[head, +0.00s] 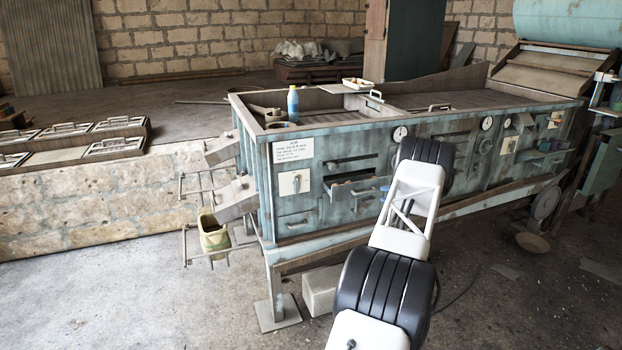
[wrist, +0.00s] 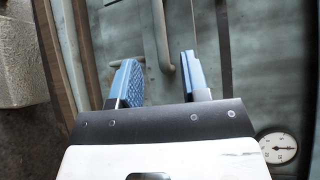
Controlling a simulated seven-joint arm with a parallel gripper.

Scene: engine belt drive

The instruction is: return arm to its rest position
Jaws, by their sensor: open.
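My gripper (wrist: 160,80) shows in the wrist view with its two blue fingers apart and nothing between them. Beyond the fingers is the worn blue-green machine cabinet (wrist: 270,60), with a vertical pipe-like handle seen between the fingers. In the head view my white and black arm reaches from the bottom up to the front of the same cabinet (head: 340,225). I cannot tell whether the fingers touch the cabinet.
A drawer (head: 355,188) stands partly open left of my arm. A blue bottle (head: 293,104) stands on the cabinet top. A yellowish bucket (head: 213,238) hangs at the left end. A white gauge (wrist: 278,148) is close to my gripper. The concrete floor at front left is clear.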

